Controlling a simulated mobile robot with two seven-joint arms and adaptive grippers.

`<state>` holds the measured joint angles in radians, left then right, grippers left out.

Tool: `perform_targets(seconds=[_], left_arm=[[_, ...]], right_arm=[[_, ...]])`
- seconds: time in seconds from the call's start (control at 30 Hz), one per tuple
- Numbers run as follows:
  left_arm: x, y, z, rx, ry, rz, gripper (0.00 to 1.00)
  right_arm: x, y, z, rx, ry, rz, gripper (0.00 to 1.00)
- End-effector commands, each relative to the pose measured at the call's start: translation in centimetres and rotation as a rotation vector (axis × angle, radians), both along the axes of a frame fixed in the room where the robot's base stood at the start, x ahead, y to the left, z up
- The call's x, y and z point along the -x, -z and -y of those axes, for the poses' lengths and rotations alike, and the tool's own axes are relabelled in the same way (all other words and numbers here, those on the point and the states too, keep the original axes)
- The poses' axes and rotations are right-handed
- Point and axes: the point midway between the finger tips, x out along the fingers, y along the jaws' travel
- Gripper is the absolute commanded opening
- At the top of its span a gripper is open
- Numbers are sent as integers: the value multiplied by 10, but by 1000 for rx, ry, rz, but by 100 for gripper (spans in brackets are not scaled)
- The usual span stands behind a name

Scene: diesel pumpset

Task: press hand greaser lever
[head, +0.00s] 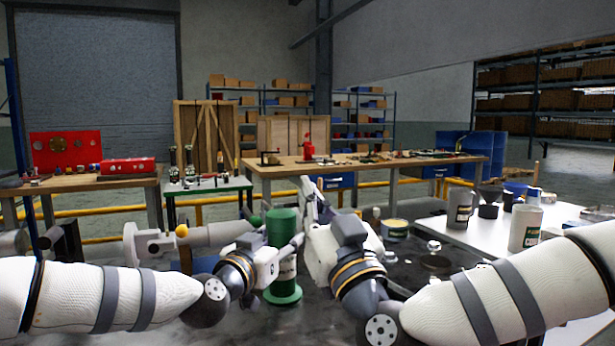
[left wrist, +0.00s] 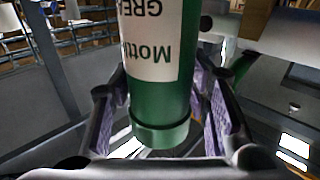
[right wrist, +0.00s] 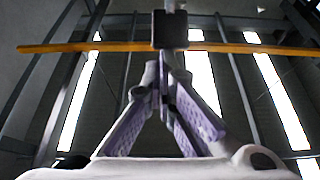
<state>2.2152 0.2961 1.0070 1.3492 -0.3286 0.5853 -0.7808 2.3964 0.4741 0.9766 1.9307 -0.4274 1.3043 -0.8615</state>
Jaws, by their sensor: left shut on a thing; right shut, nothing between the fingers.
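The hand greaser (head: 282,228) is a green cylinder standing upright above the dark table, with a wider green foot. Its white label reads upside down in the left wrist view (left wrist: 152,50). My left gripper (head: 285,248) is shut around the green barrel, with a purple pad on each side (left wrist: 160,110). My right gripper (head: 308,190) is just right of the greaser's top, shut and empty. In the right wrist view its fingertips (right wrist: 166,88) meet just below a dark block on a thin rod. I cannot tell whether that block is the lever, or whether they touch.
An open tin (head: 396,230) and a small round part lie on the dark table right of the grippers. A white table (head: 570,215) with cups and cans stands at right. A grey machine part with a yellow knob (head: 182,230) is at left. Workbenches stand behind.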

Motion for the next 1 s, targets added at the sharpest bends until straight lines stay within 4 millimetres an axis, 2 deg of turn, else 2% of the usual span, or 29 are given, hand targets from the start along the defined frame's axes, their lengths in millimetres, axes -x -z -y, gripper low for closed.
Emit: perform_targets(seconds=[0.03, 0.2, 0.5, 1.0], left_arm=[[1, 0, 1, -1, 3, 0, 0], [1, 0, 1, -1, 3, 0, 0], [1, 0, 1, 0, 3, 0, 0], [1, 0, 2, 1, 3, 0, 0]], right_arm=[[1, 11, 0, -9, 0, 30, 0], [7, 31, 1, -45, -6, 143, 0], [9, 61, 2, -46, -5, 146, 0], [6, 85, 1, -42, -6, 135, 0]])
